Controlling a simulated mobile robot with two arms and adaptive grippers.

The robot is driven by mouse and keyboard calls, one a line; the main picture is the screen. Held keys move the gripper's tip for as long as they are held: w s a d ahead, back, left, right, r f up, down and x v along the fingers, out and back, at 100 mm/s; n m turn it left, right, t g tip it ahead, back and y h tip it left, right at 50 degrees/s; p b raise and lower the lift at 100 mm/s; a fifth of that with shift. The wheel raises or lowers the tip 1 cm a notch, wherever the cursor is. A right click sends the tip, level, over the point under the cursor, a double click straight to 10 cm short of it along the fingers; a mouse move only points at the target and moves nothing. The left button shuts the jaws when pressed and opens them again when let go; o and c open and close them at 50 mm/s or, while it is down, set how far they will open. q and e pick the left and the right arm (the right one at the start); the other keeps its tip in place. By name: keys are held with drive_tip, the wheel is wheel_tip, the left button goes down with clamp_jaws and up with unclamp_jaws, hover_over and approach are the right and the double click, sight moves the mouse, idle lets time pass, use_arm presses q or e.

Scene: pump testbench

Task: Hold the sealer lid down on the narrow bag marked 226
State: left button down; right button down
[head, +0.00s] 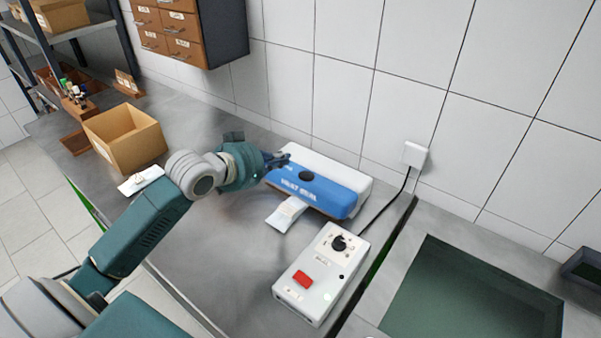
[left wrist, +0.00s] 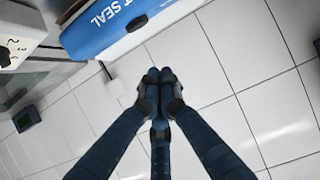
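The heat sealer has a blue lid (head: 312,188) marked "HEAT SEAL" over a white body (head: 352,178) near the wall. A narrow pale bag (head: 287,214) sticks out from the sealer's front edge; its number is unreadable and its far end is hidden under the lid. My left gripper (head: 281,159) is at the far left end of the lid; whether it touches the lid cannot be told. In the left wrist view my left gripper's fingertips (left wrist: 158,77) meet with nothing between them, and the lid (left wrist: 118,22) lies above them. My right gripper does not show.
A control box (head: 320,273) with a red button and black knob stands in front. Another white bag (head: 140,181) lies by the cardboard box (head: 125,139) at left. A cable runs to a wall socket (head: 415,155). A sunken basin (head: 470,295) is at right.

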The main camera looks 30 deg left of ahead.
use_arm(q)
drive_tip(key=p, duration=0.3)
hover_over(300, 175)
drive_tip(key=f, duration=0.2)
drive_tip(key=w+f, duration=0.1)
drive_tip(key=f, duration=0.1)
drive_tip(key=shift+d, duration=0.1)
drive_tip(key=f, duration=0.2)
drive_tip(key=shift+s+f, duration=0.25)
drive_tip(key=shift+f, duration=0.15)
drive_tip(key=shift+s+f+p, duration=0.3)
drive_tip(key=shift+f+p, duration=0.1)
drive_tip(key=shift+f, duration=0.4)
drive_tip(key=shift+w, duration=0.1)
drive_tip(key=shift+f, duration=0.1)
